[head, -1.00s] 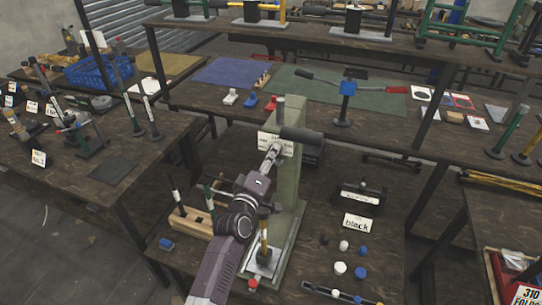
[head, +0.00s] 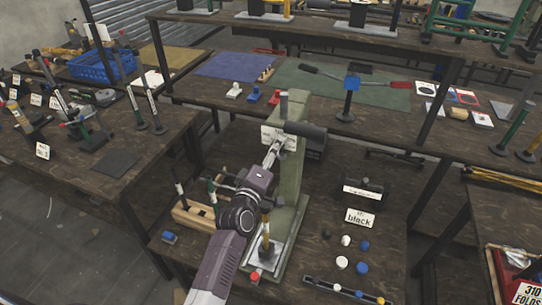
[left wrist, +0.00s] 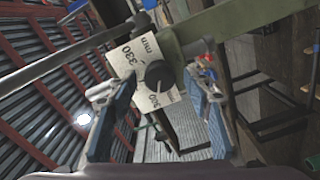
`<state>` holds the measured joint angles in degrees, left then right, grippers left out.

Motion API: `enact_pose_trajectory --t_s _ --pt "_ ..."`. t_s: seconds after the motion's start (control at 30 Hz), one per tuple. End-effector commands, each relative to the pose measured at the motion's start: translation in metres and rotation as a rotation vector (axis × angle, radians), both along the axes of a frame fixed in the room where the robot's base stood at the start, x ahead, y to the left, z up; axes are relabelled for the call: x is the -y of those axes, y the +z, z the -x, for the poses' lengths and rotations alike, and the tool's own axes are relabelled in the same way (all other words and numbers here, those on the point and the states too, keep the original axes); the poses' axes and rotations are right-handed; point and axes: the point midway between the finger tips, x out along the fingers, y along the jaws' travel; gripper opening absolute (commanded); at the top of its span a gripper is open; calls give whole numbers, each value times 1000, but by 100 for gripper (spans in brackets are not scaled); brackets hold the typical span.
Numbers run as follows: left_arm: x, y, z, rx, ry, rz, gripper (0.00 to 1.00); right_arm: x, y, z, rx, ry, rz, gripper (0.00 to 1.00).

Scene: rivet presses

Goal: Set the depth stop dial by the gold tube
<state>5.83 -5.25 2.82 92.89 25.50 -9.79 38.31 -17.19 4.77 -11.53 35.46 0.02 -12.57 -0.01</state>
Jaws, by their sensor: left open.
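The green press (head: 293,170) stands on the middle table with a white scale plate (head: 285,138) near its top. The gold tube (head: 266,228) stands upright on the press base, partly behind my arm. My left gripper (head: 276,150) is at the plate. In the left wrist view its blue fingers (left wrist: 160,108) are apart, on either side of the knob; contact cannot be told. My right gripper is not in view.
A wooden rack (head: 195,217) with dark and green tubes stands left of the press. A "black" sign (head: 360,218) and several small caps lie to the right. The upper shelf (head: 230,112) runs behind the press.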

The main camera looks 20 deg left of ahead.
Motion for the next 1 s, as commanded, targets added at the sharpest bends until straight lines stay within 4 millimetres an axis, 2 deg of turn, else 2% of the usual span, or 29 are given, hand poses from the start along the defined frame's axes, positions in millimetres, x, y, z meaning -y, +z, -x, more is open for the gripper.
enact_pose_trajectory --t_s 0.17,0.4,0.6,0.8,1.0 --pt "0 -2 19 -3 0 0 46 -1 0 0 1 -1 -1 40" --pt "-2 -2 68 -4 -1 0 46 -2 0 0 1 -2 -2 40" --pt "-4 -2 101 -3 0 -1 46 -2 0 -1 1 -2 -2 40" --pt "-4 -1 117 -1 -1 0 46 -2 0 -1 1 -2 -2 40" --pt "-4 0 119 -1 -1 0 46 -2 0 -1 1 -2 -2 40"
